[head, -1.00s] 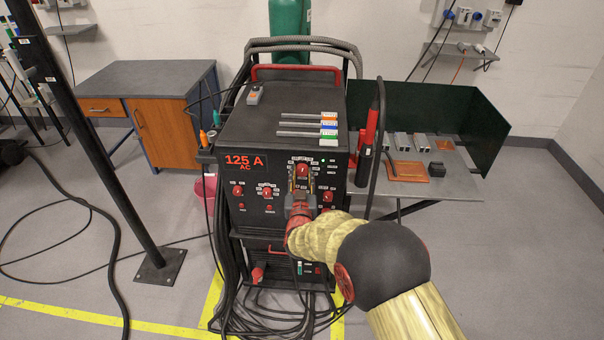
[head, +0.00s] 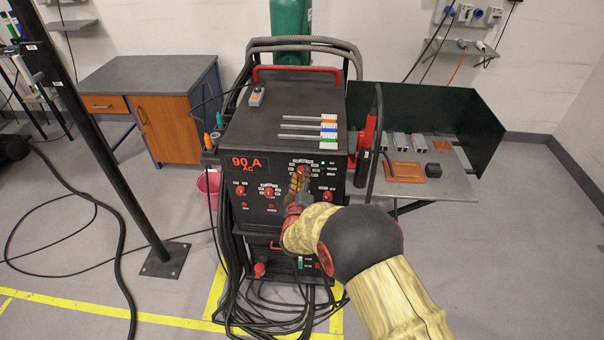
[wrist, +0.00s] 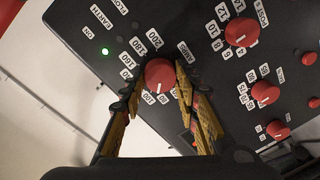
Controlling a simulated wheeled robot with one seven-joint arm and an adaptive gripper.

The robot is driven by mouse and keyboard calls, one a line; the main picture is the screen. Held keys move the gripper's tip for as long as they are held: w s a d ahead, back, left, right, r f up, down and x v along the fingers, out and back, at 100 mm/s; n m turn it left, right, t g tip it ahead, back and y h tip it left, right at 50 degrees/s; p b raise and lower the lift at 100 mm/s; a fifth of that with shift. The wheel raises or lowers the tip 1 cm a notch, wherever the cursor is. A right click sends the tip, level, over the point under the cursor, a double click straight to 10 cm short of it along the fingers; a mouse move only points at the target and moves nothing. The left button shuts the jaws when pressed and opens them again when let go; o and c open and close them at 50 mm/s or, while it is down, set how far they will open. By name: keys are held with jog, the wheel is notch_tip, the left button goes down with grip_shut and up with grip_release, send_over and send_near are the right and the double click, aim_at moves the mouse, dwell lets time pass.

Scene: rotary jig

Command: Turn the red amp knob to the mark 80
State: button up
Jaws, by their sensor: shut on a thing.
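The red amp knob (wrist: 160,72) is on the black front panel of the welder in the wrist view. Its white pointer line faces the lower edge of the picture, near the printed 80 and 100 labels. My gripper (wrist: 158,82) has one yellow-and-black finger on each side of the knob and is shut on it. The red display (head: 249,164) reads 90 A, AC.
Other red knobs (wrist: 242,32) sit close beside the gripped one. A green light (wrist: 105,51) is lit on the panel. A side table (head: 450,185) with a dark green screen stands to the right. Cables hang in front of and beside the welder.

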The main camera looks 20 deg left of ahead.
jog(key=shift+a+n+p, duration=0.1)
jog(key=shift+n+p, duration=0.7)
jog(key=shift+n, duration=0.7)
jog(key=o, duration=1.2)
jog(key=shift+c, duration=0.2)
jog(key=shift+s+h, duration=0.1)
jog(key=shift+h, duration=0.2)
jog(key=f+v, duration=0.1)
jog(key=v, duration=1)
jog(key=shift+s+r, duration=0.4)
